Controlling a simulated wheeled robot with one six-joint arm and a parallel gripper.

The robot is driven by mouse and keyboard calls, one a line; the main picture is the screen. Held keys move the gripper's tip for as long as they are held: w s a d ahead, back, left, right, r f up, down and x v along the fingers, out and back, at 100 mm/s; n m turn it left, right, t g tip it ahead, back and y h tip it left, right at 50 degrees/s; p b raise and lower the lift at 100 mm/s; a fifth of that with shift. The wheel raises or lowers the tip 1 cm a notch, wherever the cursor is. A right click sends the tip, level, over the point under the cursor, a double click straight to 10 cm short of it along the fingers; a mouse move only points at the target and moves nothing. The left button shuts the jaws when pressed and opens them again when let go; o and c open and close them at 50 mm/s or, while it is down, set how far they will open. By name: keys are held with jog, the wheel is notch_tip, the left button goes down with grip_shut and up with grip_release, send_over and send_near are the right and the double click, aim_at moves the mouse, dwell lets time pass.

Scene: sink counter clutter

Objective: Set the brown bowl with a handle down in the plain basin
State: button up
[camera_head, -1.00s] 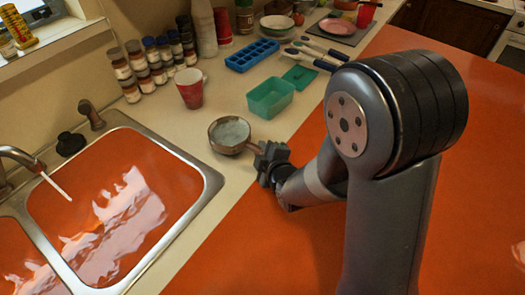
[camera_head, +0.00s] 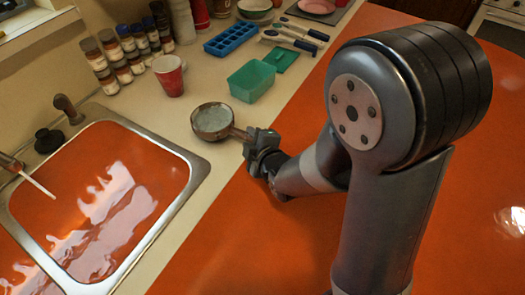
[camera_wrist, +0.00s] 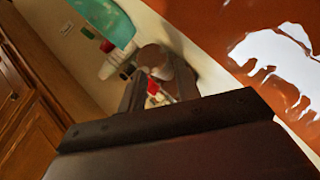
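The brown bowl (camera_head: 212,120) with a handle has a pale grey inside and is upright at the counter's front edge, left of my gripper (camera_head: 248,138). Its handle runs right into my gripper, which looks shut on it. In the wrist view, the brown bowl (camera_wrist: 154,58) shows between and beyond my fingers (camera_wrist: 160,88). I cannot tell whether the bowl touches the counter. A metal-rimmed sink basin (camera_head: 190,190) with a shiny orange inside lies to the left. Part of another basin (camera_head: 15,265) shows at the lower left edge.
A red cup (camera_head: 168,76), a green tub (camera_head: 252,80) and a blue ice tray (camera_head: 231,39) stand behind the bowl. Several spice jars (camera_head: 120,55) line the wall. A faucet (camera_head: 10,163) reaches over the sink. The counter strip between bowl and basin is clear.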

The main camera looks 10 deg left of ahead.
aim_at(230, 131)
jog(key=v, duration=0.9)
jog(key=shift+f, duration=0.1)
dwell(0.4)
jog(key=x, duration=1.1)
jog(key=shift+w+a+p, duration=0.15)
jog(key=shift+w+p, duration=0.05)
jog(key=shift+p, duration=0.1)
jog(key=shift+w+a+f, duration=0.2)
jog(key=shift+w+f, duration=0.05)
jog(key=shift+w, duration=0.05)
jog(key=shift+d, duration=0.1)
